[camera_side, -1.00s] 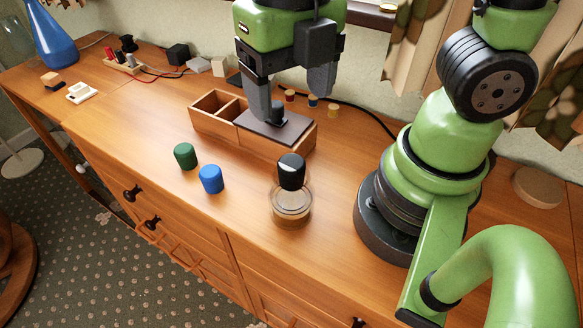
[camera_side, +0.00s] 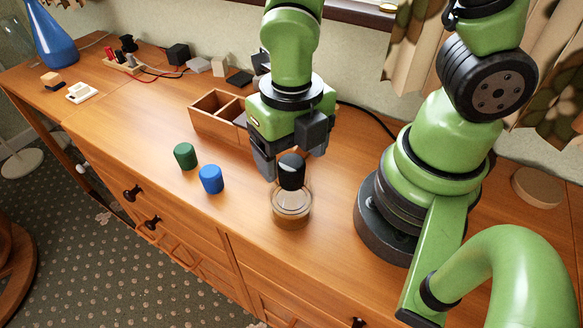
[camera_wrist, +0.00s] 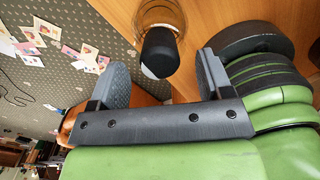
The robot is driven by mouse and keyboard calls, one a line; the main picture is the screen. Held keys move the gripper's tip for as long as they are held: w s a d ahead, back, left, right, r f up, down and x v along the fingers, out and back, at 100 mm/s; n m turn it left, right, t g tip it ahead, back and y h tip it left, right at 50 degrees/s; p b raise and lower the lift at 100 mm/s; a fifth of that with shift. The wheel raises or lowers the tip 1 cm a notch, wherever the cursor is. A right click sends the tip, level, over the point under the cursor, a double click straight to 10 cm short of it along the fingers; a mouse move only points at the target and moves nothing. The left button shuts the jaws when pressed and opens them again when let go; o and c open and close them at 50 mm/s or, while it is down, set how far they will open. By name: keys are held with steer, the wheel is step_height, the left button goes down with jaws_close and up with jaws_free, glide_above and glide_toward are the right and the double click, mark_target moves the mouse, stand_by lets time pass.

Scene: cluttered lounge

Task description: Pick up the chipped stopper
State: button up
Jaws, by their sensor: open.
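A black stopper (camera_side: 292,171) sits upright on top of a round glass jar (camera_side: 292,206) with amber contents. In the wrist view the stopper (camera_wrist: 161,50) shows a pale patch at its lower left edge, which looks like a chip. The jar's rim (camera_wrist: 160,12) is behind it. My gripper (camera_side: 292,160) is open and empty, just behind and above the stopper in the side view. In the wrist view the stopper lies in the gap between my fingertips (camera_wrist: 163,72), with room on both sides; I see no contact.
A green cylinder (camera_side: 185,156) and a blue cylinder (camera_side: 211,179) stand left of the jar. A wooden compartment box (camera_side: 212,123) is behind, partly hidden by my gripper. The desk's front edge is close in front of the jar.

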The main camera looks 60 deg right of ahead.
steer(key=shift+c, duration=0.5)
steer(key=c, duration=0.9)
